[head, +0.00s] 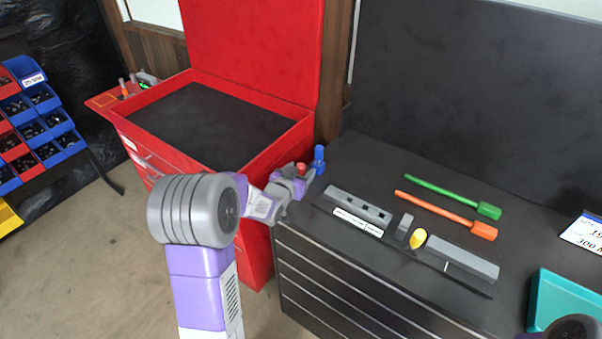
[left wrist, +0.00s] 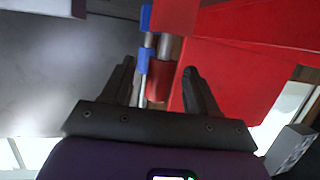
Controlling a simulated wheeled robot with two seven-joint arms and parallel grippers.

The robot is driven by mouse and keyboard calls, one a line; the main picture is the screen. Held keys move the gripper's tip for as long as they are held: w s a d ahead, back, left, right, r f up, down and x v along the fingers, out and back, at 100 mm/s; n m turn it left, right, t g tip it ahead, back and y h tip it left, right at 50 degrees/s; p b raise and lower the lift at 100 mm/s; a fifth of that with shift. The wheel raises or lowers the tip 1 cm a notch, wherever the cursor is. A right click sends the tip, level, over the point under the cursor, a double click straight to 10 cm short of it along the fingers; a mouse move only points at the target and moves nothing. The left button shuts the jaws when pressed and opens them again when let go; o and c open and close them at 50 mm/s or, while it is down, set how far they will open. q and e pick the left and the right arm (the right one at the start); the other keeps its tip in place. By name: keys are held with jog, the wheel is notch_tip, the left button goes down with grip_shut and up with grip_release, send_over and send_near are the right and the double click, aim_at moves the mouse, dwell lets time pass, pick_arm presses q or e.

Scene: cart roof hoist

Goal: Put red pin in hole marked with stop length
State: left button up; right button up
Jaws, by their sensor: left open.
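The red pin (head: 301,168) stands beside a blue pin (head: 318,160) at the left end of the dark bench. My left gripper (head: 291,184) is at the red pin and partly hides it.
Right of the holed bar are a small grey block (head: 404,222), a yellow knob (head: 418,238) and a long grey bar (head: 465,262). Behind lie a green tool (head: 440,191) and an orange tool (head: 445,212). A teal tray (head: 570,298) is at right. A red cabinet (head: 290,140) borders the bench.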

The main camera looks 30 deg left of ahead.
pick_arm(q)
jog(key=shift+w+f, duration=0.2)
jog(key=shift+w, duration=0.2)
jog(key=shift+r, duration=0.1)
jog(key=c, duration=1)
